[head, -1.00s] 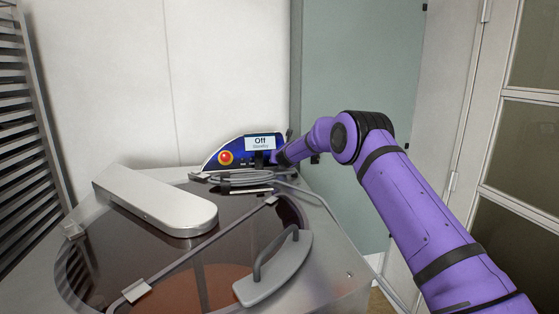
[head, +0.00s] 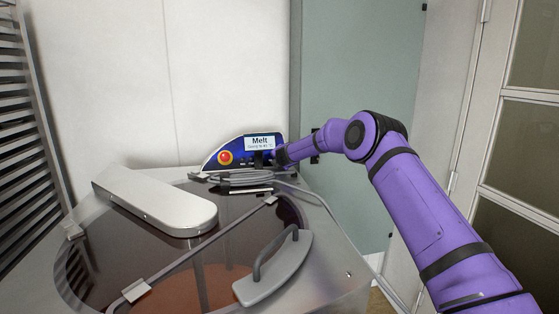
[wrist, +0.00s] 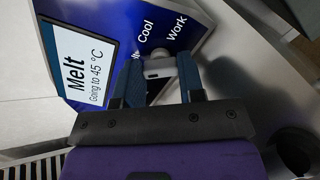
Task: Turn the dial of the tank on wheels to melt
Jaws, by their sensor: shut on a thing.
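The tank on wheels (head: 330,262) has a blue control panel (head: 206,161) at its back. The panel's display (head: 260,141) reads "Melt", and in the wrist view the display (wrist: 84,62) reads "Melt, Going to 45 °C". My gripper (head: 270,157) is at the panel, just below the display. In the wrist view my gripper (wrist: 161,72) has its blue fingers closed around the pale grey dial (wrist: 158,66). "Cool" and "Work" labels show beyond the dial; another label is mostly hidden by a finger. The dial's pointer is hard to make out.
A red button (head: 225,158) sits on the panel, left of the display. Grey cables (head: 240,177) lie in front of the panel. The tank's lid has a grey handle (head: 275,272) and a metal cover (head: 155,200). A dark slatted rack (head: 30,120) stands at left.

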